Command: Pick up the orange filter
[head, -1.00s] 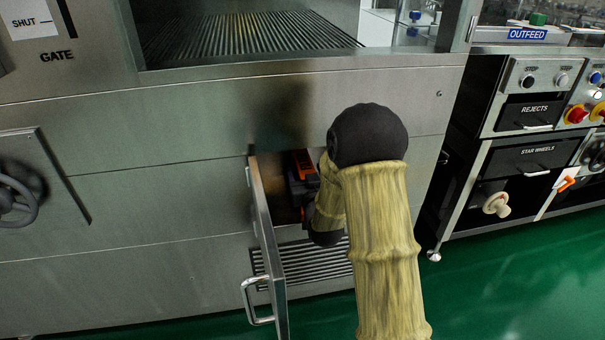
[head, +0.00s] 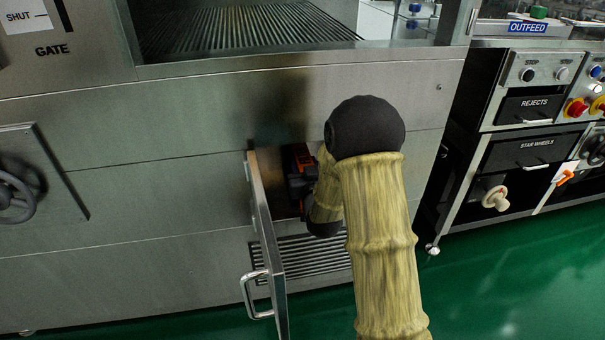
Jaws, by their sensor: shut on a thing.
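The orange filter (head: 302,154) shows as small orange patches inside the open compartment low in the steel machine front. Most of it is hidden by my gripper, my arm and the shadow. My gripper (head: 299,184) is dark, inside the opening, and shut on the orange filter. Its fingertips cannot be made out clearly. My arm reaches in from the lower right and covers the right side of the opening.
The compartment's door (head: 266,240) stands swung open on the left, its handle (head: 255,296) facing outward. A slotted vent (head: 300,256) lies below. A handwheel (head: 18,190) is at far left. A console with a REJECTS drawer (head: 535,108) stands right. Green floor is clear.

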